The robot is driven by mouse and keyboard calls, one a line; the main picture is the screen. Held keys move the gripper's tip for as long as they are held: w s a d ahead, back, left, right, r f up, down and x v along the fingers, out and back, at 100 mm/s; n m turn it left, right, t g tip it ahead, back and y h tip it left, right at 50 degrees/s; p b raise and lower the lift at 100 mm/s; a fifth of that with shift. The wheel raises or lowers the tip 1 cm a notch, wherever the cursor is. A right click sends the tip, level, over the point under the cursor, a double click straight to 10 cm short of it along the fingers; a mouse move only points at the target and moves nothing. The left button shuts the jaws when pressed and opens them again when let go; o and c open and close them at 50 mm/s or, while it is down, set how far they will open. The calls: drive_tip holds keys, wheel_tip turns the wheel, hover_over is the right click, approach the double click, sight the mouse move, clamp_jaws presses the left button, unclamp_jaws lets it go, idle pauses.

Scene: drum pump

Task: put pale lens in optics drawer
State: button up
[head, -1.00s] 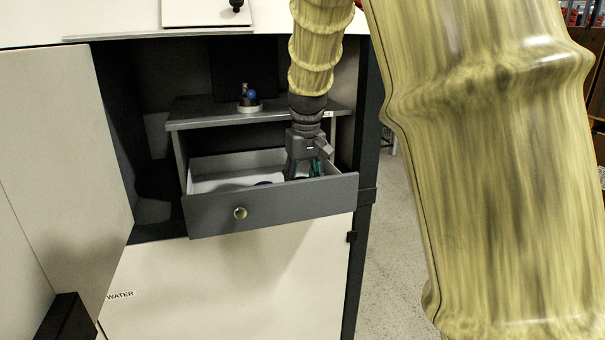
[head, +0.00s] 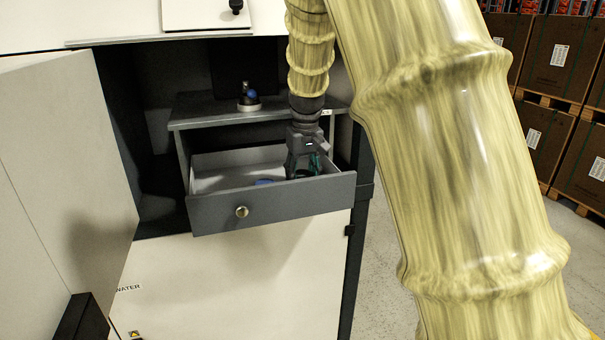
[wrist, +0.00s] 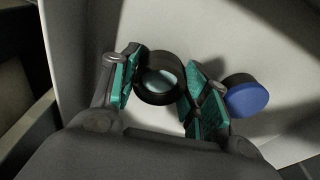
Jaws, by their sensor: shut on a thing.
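The pale lens (wrist: 160,82), a light disc in a black ring, sits between the teal finger pads of my gripper (wrist: 163,72) in the wrist view. My gripper is shut on it. In the head view my gripper (head: 303,168) reaches down inside the right part of the open grey drawer (head: 280,206), which has a round knob. The lens is hard to make out there, behind the drawer front. The drawer's pale floor (wrist: 215,35) lies below the lens in the wrist view. I cannot tell whether the lens touches it.
A blue-topped round thing (wrist: 246,97) lies in the drawer close to my right finger. A small blue and dark device (head: 248,98) stands on the grey shelf (head: 215,117) above the drawer. An open cabinet door (head: 65,150) is at left. The drawer's left part looks free.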

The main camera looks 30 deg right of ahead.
sight(304, 175)
drive_tip(key=o, duration=0.7)
drive_tip(key=shift+w+d+f, duration=0.1)
drive_tip(key=shift+f, duration=0.05)
drive_tip(key=o, duration=0.4)
drive_tip(key=shift+o, duration=0.2)
drive_tip(key=shift+r, duration=0.2)
drive_tip(key=shift+r+b, duration=0.25)
drive_tip(key=shift+b, duration=0.05)
drive_tip(key=shift+s+r+b, duration=0.15)
drive_tip(key=shift+r+b, duration=0.35)
drive_tip(key=shift+r, duration=0.65)
drive_tip(key=shift+s+r+b, duration=0.2)
drive_tip(key=shift+r+b, duration=0.25)
drive_tip(key=shift+r, duration=0.7)
drive_tip(key=shift+s+r+b, duration=0.15)
drive_tip(key=shift+r+b, duration=0.35)
drive_tip(key=shift+r, duration=0.65)
